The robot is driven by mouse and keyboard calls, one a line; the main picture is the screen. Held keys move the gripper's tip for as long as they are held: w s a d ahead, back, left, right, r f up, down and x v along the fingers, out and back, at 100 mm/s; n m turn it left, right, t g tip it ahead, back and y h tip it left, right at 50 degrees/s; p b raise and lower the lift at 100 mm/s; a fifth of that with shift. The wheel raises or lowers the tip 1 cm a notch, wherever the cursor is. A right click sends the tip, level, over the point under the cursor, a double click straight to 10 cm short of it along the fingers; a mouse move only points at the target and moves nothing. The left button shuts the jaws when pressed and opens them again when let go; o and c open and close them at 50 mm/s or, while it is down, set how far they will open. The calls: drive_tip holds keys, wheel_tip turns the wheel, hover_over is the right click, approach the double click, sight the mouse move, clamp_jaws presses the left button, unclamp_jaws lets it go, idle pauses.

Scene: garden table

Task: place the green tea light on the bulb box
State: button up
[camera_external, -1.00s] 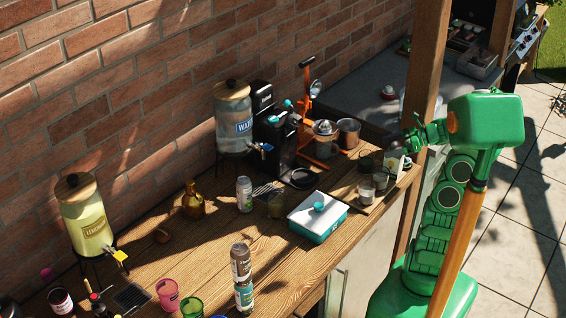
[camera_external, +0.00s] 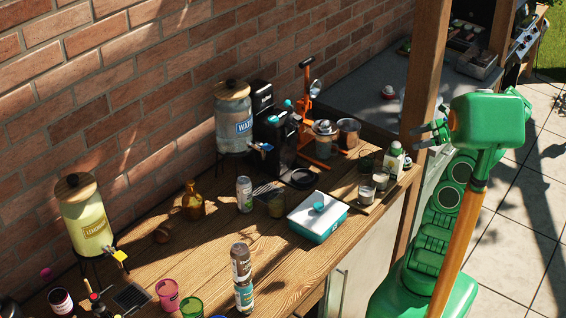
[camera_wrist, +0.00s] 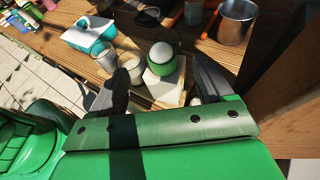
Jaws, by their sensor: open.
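The green tea light (camera_wrist: 162,64), a small green cup with a white top, shows between the fingers in the wrist view. It appears to rest upright on the pale bulb box (camera_wrist: 167,91). In the external view the tea light (camera_external: 396,149) sits at the top of the bulb box (camera_external: 392,163), near the right end of the wooden table. My gripper (camera_external: 429,134) is open, above and to the right of the box. In the wrist view my gripper (camera_wrist: 160,68) has its fingers spread apart on both sides, clear of the tea light.
Glass jars (camera_external: 380,178) stand on a small board just left of the box. A white and teal box (camera_external: 318,222) lies further left. A metal pot (camera_wrist: 237,18) and a wooden post (camera_external: 424,75) are close by. Black and orange machines stand behind.

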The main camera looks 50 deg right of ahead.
sight(394, 147)
drive_tip(key=shift+v, duration=0.85)
drive_tip(key=w+a+n+g, duration=0.2)
drive_tip(key=a+n+g, duration=0.15)
drive_tip(key=a, duration=0.45)
drive_tip(key=w+a+n+g+y, duration=0.1)
drive_tip(key=w+a+n+g, duration=0.15)
drive_tip(key=a+n, duration=0.4)
drive_tip(key=w+a+n+g, duration=0.1)
drive_tip(key=a+n+g, duration=0.15)
drive_tip(key=a, duration=0.75)
drive_tip(key=s+a+f+n+g+h, duration=0.1)
drive_tip(key=s+a+n+g+h, duration=0.3)
drive_tip(key=s+a+n+h, duration=0.4)
drive_tip(key=s+a+n, duration=0.4)
drive_tip(key=s+n, duration=0.1)
drive_tip(key=n, duration=0.3)
drive_tip(key=shift+a+f+n+h, duration=0.15)
drive_tip(key=shift+a+n+h, duration=0.15)
drive_tip(key=shift+n, duration=0.05)
